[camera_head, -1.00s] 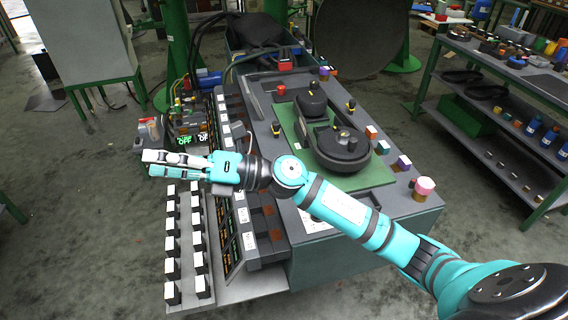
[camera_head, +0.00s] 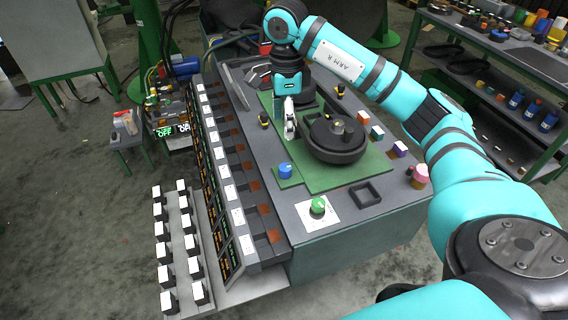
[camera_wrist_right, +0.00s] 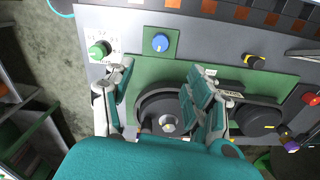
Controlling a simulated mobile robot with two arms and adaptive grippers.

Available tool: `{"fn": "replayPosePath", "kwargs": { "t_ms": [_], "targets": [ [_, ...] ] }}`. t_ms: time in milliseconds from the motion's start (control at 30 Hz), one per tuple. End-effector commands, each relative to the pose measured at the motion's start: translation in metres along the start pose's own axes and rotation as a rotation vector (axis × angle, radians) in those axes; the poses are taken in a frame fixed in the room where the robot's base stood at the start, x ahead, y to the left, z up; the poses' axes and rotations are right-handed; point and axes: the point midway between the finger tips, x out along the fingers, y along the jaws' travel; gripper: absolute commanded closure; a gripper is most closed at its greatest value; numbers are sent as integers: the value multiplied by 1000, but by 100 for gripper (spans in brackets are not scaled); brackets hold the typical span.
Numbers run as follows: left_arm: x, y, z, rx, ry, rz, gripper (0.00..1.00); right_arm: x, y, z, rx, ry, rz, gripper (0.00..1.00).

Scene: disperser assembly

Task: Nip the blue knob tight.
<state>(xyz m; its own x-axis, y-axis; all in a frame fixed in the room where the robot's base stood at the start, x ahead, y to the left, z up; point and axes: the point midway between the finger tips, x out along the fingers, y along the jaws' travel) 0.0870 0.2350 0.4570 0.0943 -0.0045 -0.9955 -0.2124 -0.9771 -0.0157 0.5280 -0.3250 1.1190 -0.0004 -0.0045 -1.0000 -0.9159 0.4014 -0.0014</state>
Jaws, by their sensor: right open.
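The blue knob (camera_head: 285,170) sits on a small green plate on the grey machine top, left of the black round pulley housing in the head view. It also shows in the right wrist view (camera_wrist_right: 160,42), near the top, beyond the fingertips. My right gripper (camera_head: 289,132) points down over the green plate, behind the blue knob in the head view. In the wrist view its two fingers (camera_wrist_right: 157,82) are spread wide with nothing between the tips. The gripper is apart from the knob. My left gripper is not in view.
A green knob (camera_head: 318,205) on a white dial plate stands close to the blue knob. The black pulley housing (camera_head: 336,140) rises beside my gripper. Small black-and-yellow knobs (camera_head: 263,117) and colored blocks (camera_head: 377,132) stand around it. A shelf (camera_head: 500,60) is at right.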

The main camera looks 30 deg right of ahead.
Motion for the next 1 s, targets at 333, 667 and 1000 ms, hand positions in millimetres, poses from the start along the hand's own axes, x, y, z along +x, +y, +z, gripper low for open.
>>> {"fn": "replayPosePath", "kwargs": {
  "t_ms": [333,667,1000],
  "targets": [
    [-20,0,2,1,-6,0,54,74,2,0,-1,-1,6,44],
    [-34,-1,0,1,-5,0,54,136,1,2,0,-3,4,44],
    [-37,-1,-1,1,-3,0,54,155,1,2,-1,-4,1,44]
  ]
}}
